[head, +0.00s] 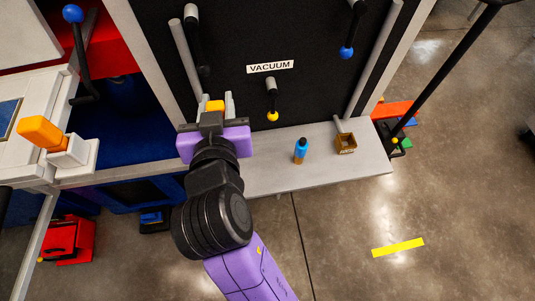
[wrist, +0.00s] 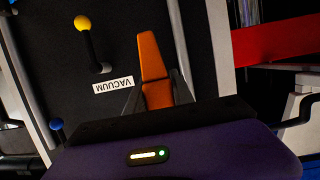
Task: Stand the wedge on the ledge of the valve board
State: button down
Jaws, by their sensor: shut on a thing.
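An orange wedge (head: 215,106) is held between the fingers of my gripper (head: 215,112) in the head view, mostly hidden behind the wrist. In the wrist view the orange wedge (wrist: 152,55) rises, narrowing, from between the fingers of my gripper (wrist: 157,92), which is shut on it. The black valve board (head: 235,95) carries a white VACUUM label. The grey ledge (head: 265,182) runs along the foot of the board. My gripper is above the ledge's left part, in front of the board; the exact gap cannot be told.
On the ledge stand a blue bottle (head: 301,151) and a small brown open box (head: 345,143). A yellow-knobbed lever (head: 272,110) and a blue-knobbed lever (head: 348,48) stick out from the board. An orange block (head: 40,131) sits on a white holder at left. Ledge space left of the bottle looks clear.

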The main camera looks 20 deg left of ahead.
jog(key=shift+n+y, duration=0.3)
jog(key=shift+y, duration=0.1)
jog(key=a+f+b, duration=0.1)
jog(key=f, duration=0.5)
jog(key=s+a+f+b, duration=0.1)
jog(key=f, duration=0.5)
jog(key=a+f+b, duration=0.1)
jog(key=f, duration=0.6)
jog(key=shift+s, duration=0.3)
jog(key=shift+f, duration=0.15)
jog(key=c, duration=1.1)
grip_release()
jog(key=shift+s+d+r, duration=0.1)
jog(key=shift+s+r, duration=0.05)
jog(key=shift+r, duration=0.1)
jog(key=v, duration=1.1)
jog(key=shift+s+d+r, duration=0.2)
jog(key=shift+r, duration=0.1)
